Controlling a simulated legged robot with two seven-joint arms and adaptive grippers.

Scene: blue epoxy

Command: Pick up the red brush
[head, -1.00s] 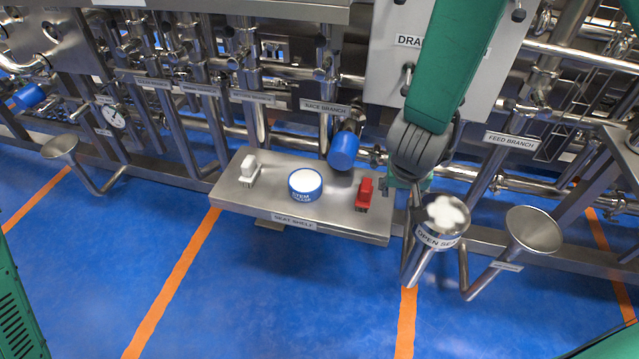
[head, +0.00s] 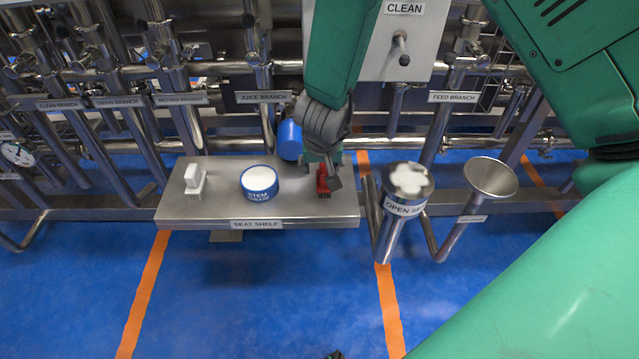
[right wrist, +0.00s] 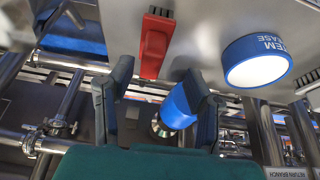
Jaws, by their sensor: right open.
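The red brush (head: 322,182) stands on the right part of the steel seat shelf (head: 225,210), partly hidden by my right gripper (head: 331,165). In the right wrist view the red brush (right wrist: 155,45) appears just beyond the two dark fingertips of the gripper (right wrist: 158,76), roughly in line with the gap between them. The gripper is open and empty, close to the brush. Whether a finger touches it cannot be told.
A blue-and-white STEM grease tin (head: 259,182) and a white brush (head: 195,180) stand on the shelf to the left. A blue cylinder (head: 289,140) is behind the gripper. An open steel cup with white contents (head: 408,185) and a funnel (head: 491,178) are to the right.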

